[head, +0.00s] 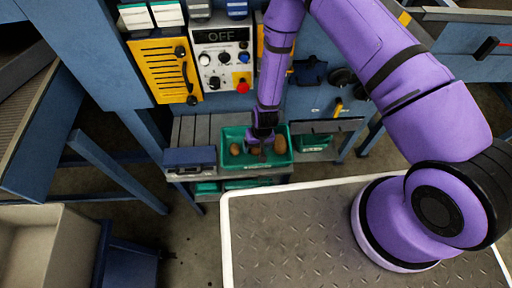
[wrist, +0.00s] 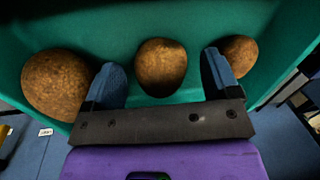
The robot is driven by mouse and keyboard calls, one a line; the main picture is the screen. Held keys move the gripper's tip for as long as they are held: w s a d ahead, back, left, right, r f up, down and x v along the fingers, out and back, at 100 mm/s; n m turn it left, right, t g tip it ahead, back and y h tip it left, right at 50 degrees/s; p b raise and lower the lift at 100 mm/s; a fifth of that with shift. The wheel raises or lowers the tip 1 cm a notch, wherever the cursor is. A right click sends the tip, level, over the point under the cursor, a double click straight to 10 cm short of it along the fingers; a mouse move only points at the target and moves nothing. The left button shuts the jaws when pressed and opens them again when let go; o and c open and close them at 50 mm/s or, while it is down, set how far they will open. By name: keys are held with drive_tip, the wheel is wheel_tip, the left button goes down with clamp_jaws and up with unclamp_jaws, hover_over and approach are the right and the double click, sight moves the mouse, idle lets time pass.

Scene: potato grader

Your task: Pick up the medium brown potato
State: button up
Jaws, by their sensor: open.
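Three brown potatoes lie in a green tray (head: 244,131), which also fills the wrist view (wrist: 195,25). The middle potato (wrist: 161,67) looks medium in size. A larger potato (wrist: 55,84) is at the left of the wrist view, and it shows at the right in the head view (head: 280,145). A smaller-looking potato (wrist: 239,52) is at the right, partly hidden by a finger; the head view shows it at the left (head: 235,149). My gripper (wrist: 163,76) is open and empty, its blue fingers on either side of the middle potato in the picture. Contact cannot be told.
A dark blue box (head: 190,157) stands left of the tray on a grey bench. Another green container (head: 314,143) is to the right. Behind is a control panel (head: 222,62) reading OFF, with a red button (head: 242,87), beside a yellow panel (head: 160,70).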

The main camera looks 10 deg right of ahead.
drive_tip(key=shift+s+a+f, duration=0.1)
drive_tip(key=shift+f, duration=0.65)
drive_tip(key=c, duration=1)
drive_tip(key=shift+a+r, duration=0.1)
drive_tip(key=shift+c, duration=0.2)
